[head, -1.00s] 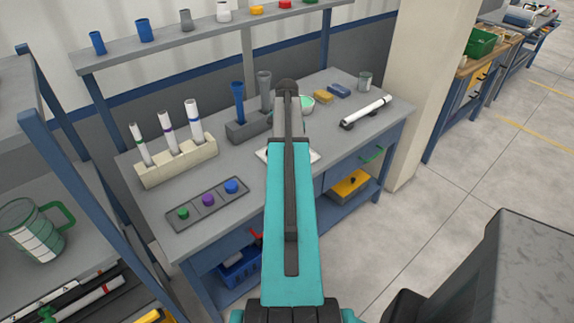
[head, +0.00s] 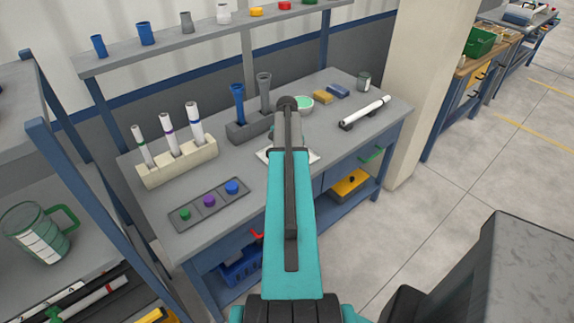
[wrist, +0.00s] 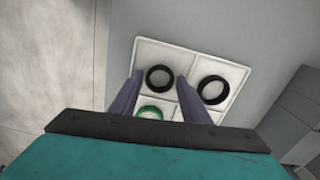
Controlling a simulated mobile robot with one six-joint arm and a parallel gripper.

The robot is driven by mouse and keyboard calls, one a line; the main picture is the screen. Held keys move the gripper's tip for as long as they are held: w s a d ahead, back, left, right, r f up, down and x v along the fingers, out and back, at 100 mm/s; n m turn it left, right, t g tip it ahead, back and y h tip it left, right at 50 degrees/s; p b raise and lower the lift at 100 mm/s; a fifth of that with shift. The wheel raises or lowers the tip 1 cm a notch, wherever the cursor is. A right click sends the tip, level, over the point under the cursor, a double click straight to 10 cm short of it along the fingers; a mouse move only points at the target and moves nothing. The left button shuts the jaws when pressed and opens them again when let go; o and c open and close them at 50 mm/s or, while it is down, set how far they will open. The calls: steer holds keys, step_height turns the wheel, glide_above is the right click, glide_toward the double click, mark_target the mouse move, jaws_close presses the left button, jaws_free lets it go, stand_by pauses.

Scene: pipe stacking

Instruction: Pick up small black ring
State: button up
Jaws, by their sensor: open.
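The small black ring (wrist: 149,81) lies in a compartment of a white divided tray (wrist: 192,49) in the wrist view. A larger black ring (wrist: 201,91) lies in the compartment to its right. A green ring (wrist: 146,109) sits in a nearer compartment, partly hidden by my gripper. My gripper (wrist: 160,79) is open and empty, and its two fingers appear either side of the small black ring. I cannot tell their height above it. In the head view my arm covers the gripper and rings; only edges of the tray (head: 314,157) show.
A grey block with blue and grey holders (head: 249,132) stands behind the tray. A green-filled bowl (head: 304,104) is close behind my arm. A white pipe on supports (head: 365,111) lies to the right. A button panel (head: 209,203) is at the left front.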

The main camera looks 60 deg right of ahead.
stand_by(0.5)
steer(key=c, duration=0.8)
steer(key=shift+r, duration=0.15)
steer(key=shift+r+b, duration=0.9)
steer(key=shift+r, duration=0.5)
steer(key=s+a+r+b, duration=0.1)
steer(key=s+a+b, duration=0.1)
steer(key=s, duration=0.5)
steer(key=s+a+r+b, duration=0.1)
steer(key=s+a+b, duration=0.1)
steer(key=s, duration=0.6)
steer(key=shift+a, duration=0.65)
steer(key=shift+s, duration=0.1)
